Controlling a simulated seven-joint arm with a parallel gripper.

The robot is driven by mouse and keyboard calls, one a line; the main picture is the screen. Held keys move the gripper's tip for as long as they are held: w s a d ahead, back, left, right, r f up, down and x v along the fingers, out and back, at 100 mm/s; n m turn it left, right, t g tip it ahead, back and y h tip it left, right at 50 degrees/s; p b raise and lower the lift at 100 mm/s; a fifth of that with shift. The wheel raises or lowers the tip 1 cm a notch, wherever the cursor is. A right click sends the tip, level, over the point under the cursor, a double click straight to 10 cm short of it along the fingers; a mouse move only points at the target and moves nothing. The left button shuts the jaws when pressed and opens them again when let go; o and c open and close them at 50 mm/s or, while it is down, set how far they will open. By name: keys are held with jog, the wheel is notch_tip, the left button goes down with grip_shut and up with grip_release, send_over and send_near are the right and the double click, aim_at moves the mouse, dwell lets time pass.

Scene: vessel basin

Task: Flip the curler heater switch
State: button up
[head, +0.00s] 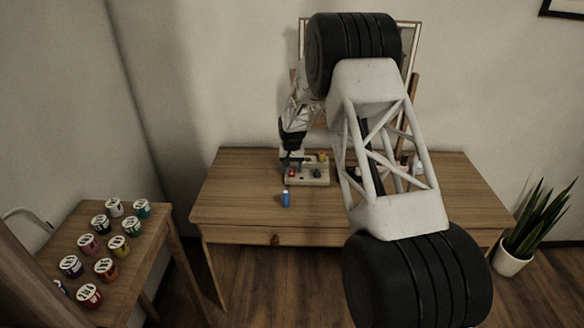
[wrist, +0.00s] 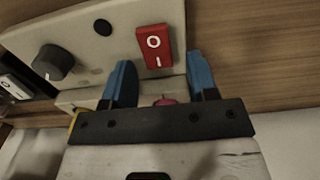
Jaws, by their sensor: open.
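The curler heater (head: 307,174) is a beige box on the wooden table in the head view. In the wrist view its beige panel (wrist: 118,40) carries a red rocker switch (wrist: 154,46) marked O and I, a dark round knob (wrist: 53,62) and a black round spot. My gripper (wrist: 160,78) has two blue fingers, set apart with nothing held between them. The fingertips are close to the panel, just below the red switch, with the right finger near its lower right edge. I cannot tell whether either finger touches it. A pinkish-red round part (wrist: 164,101) shows between the fingers.
A side table (head: 158,222) at left holds several small pots. A plant (head: 530,225) stands at right.

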aim_at(292, 172)
jog(key=c, duration=0.9)
jog(key=shift+s+r+t, duration=0.1)
jog(key=shift+s+t, duration=0.05)
jog(key=shift+t, duration=0.75)
jog(key=o, duration=0.9)
jog(key=shift+r, duration=0.1)
jog(key=shift+s+r, duration=0.2)
jog(key=shift+r, duration=1.05)
jog(key=shift+s+r, duration=0.2)
jog(key=shift+r, duration=1.05)
jog(key=shift+s+r, duration=0.2)
jog(key=shift+r, duration=1.05)
